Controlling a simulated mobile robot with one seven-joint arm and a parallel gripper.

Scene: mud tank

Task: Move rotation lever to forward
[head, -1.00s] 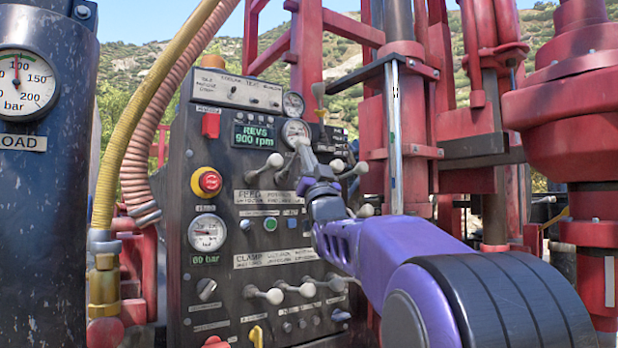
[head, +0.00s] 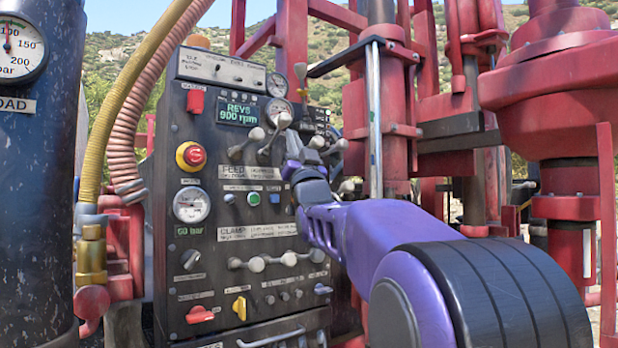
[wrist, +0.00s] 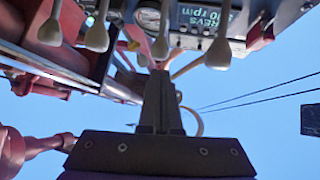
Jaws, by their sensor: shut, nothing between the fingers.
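A black control panel (head: 240,200) stands in front of me in the head view. Its upper lever row has several pale knobs: a left one (head: 257,133) above a label reading FEED, a raised one (head: 283,120) beside it, and others (head: 317,142) to the right. My gripper (head: 292,140) is at this row. In the wrist view, its shut fingers (wrist: 161,76) point at a hanging knob (wrist: 160,48), close below it; contact is unclear.
A lower lever row (head: 257,264) and a red emergency stop (head: 191,155) are on the panel. Yellow and pink hoses (head: 128,125) run at left; red rig steelwork (head: 560,90) stands at right.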

